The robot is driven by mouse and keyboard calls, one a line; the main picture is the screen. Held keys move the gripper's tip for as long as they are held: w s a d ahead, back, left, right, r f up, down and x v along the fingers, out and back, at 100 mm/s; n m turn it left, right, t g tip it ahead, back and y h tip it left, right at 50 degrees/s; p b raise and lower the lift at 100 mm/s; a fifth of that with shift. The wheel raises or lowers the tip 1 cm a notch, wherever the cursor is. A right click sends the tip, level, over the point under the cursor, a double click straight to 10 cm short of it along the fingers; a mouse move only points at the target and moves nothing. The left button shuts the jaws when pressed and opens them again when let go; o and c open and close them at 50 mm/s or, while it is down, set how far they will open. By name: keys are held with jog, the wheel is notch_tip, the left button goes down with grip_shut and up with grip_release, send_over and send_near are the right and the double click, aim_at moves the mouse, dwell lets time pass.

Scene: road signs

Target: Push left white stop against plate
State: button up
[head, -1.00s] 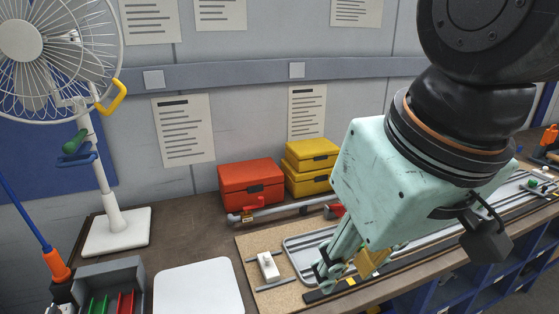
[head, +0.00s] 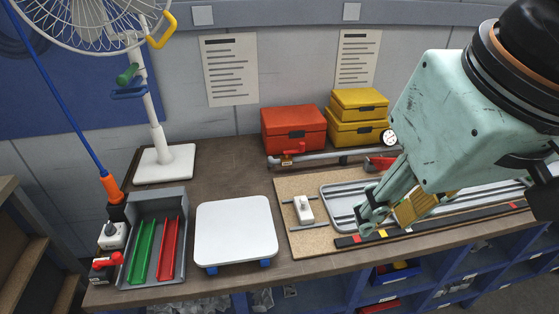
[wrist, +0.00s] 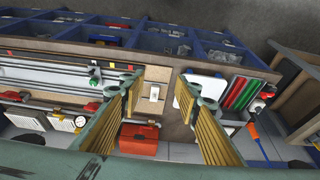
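The white stop (head: 303,208) is a small white block on a thin grey rod, at the left end of a tan board (head: 305,242). A grey rounded plate (head: 340,193) with a raised rim lies just right of it, a small gap apart. My gripper (head: 370,210) is right of the stop, over the plate's near left part, and hides some of it. In the wrist view the fingers (wrist: 160,78) are spread and empty, with the white stop (wrist: 154,92) visible beyond, between them. Whether the fingertips touch the plate cannot be told.
A black strip with coloured marks (head: 350,241) runs along the board's front. A white square tray (head: 235,228) and a grey bin (head: 155,240) stand left. Behind are a red box (head: 293,130), yellow boxes (head: 358,116) and a grey pipe clamp (head: 310,160).

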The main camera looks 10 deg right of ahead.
jog(key=shift+w, duration=0.15)
dwell(0.5)
jog(key=n+g+y+p, duration=0.2)
jog(key=g+p, duration=0.2)
jog(key=p, duration=0.4)
send_over(305, 198)
jog(key=d, duration=0.2)
notch_tip(305, 198, down, 19)
jog(key=shift+w+d+f, duration=0.3)
jog(key=shift+w+f, duration=0.05)
jog(key=shift+f, duration=0.35)
jog(key=shift+f, duration=0.1)
jog(key=shift+s+a+f+b, duration=0.1)
jog(key=shift+a+f, duration=0.35)
jog(key=shift+f, duration=1.75)
jog(key=shift+s+a+f+b, duration=0.1)
jog(key=shift+a+f, duration=0.3)
jog(key=shift+f, duration=1.85)
jog(key=shift+s+a+f+b, duration=0.1)
jog(key=shift+a+f, duration=0.35)
jog(key=shift+f, duration=1.75)
